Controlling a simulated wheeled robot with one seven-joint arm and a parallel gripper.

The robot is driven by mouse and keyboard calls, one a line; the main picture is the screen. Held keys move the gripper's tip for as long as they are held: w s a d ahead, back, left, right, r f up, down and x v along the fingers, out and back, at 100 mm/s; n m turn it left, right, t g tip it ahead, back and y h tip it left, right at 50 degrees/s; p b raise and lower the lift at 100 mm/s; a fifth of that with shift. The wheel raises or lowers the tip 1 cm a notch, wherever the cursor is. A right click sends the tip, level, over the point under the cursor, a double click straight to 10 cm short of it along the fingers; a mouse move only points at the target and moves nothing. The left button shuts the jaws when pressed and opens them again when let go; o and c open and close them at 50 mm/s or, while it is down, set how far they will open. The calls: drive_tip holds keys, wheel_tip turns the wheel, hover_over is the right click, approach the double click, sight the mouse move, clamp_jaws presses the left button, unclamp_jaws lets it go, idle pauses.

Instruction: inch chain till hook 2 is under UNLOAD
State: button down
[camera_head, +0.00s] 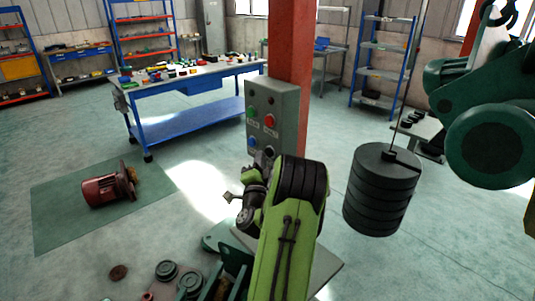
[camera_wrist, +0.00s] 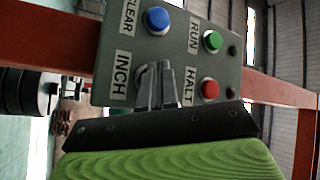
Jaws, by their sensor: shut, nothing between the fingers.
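The grey control box (camera_head: 285,110) is fixed to a red post. In the wrist view it carries a blue CLEAR button (camera_wrist: 157,20), a green RUN button (camera_wrist: 213,41), a red HALT button (camera_wrist: 209,89) and an INCH label (camera_wrist: 122,77). My gripper (camera_wrist: 156,74) is shut and empty, its fingertips over the spot beside the INCH label, hiding most of that button. I cannot tell if they touch it. A dark hook (camera_head: 503,14) shows at the top right; its number is not readable. No UNLOAD sign is in view.
A stack of dark round weights (camera_head: 382,190) hangs right of my arm, near green machinery (camera_head: 490,145). A blue workbench (camera_head: 190,95) with small parts stands behind. A red motor (camera_head: 108,188) lies on a green floor mat (camera_head: 60,225). Open floor lies at left.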

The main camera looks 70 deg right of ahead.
drive_tip(key=shift+s+d, duration=0.2)
drive_tip(key=shift+d, duration=0.2)
idle(1.8)
idle(1.3)
drive_tip(key=shift+w+a, duration=0.4)
drive_tip(key=shift+a, duration=0.35)
drive_tip(key=shift+w+a+p, duration=0.15)
drive_tip(key=shift+w+a, duration=0.25)
drive_tip(key=shift+a, duration=0.35)
drive_tip(key=shift+w+a+p, duration=0.15)
drive_tip(key=shift+w+a, duration=0.2)
drive_tip(key=shift+a, duration=0.4)
drive_tip(key=shift+w+a+p, duration=0.15)
drive_tip(key=shift+w+a, duration=0.25)
drive_tip(key=shift+a, duration=0.35)
